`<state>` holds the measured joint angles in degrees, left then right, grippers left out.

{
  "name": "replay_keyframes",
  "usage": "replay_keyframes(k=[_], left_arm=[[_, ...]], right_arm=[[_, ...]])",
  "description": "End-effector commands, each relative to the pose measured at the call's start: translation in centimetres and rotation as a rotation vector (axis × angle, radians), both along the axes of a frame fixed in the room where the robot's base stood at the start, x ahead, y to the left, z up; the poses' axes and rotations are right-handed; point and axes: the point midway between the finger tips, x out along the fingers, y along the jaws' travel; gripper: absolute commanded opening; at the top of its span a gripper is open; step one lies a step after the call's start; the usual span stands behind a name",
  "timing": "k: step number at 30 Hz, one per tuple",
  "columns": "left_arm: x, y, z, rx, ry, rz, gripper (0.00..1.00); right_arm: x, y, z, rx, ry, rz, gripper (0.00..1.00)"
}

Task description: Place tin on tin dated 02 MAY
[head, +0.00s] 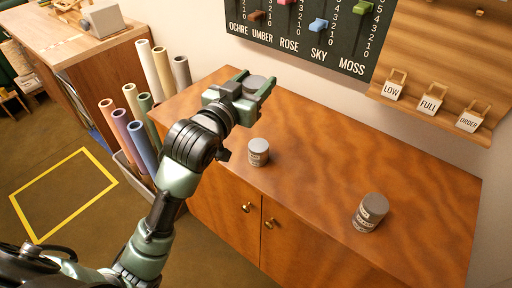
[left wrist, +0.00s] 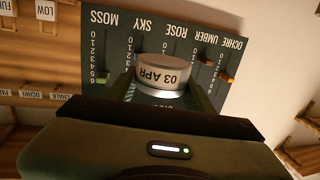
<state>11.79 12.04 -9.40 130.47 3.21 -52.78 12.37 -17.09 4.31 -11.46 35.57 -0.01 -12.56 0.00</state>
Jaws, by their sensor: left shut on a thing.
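My left gripper (head: 252,86) is shut on a grey tin (head: 257,81) above the back left part of the wooden cabinet top. In the left wrist view the held tin (left wrist: 161,75) has a label that reads 03 APR, upside down in the picture. A small grey tin (head: 258,152) stands upright on the cabinet top, below and in front of the gripper. Another grey tin (head: 371,212), which looks taller and may be two stacked, stands at the front right. The labels of both standing tins are too small to read. My right gripper is not in view.
The cabinet top (head: 320,165) is clear between and behind the standing tins. A dark board (head: 300,35) with coloured sliders hangs on the wall behind. A wooden rack (head: 440,90) with tags LOW, FULL and ORDER is at the right. Rolled tubes (head: 141,138) stand left.

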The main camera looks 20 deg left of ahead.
Motion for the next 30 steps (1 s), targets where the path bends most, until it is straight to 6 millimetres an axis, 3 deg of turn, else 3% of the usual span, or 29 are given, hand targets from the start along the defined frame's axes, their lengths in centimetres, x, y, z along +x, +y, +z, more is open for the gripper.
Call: replay_keyframes(k=[3,6,21,30], left_arm=[[0.8,-0.4,1.4,0.012,-0.005,-0.031,0.1],[1.1,-0.5,1.0,0.016,0.0,-0.041,0.1],[1.0,-0.6,-11.4,0.013,0.002,-0.043,0.1],[1.0,-0.6,-14.6,0.015,-0.001,-0.043,0.1]], right_arm=[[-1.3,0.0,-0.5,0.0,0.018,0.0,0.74],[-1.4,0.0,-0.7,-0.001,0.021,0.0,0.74],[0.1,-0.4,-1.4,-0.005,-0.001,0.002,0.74],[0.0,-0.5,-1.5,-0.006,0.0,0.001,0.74]])
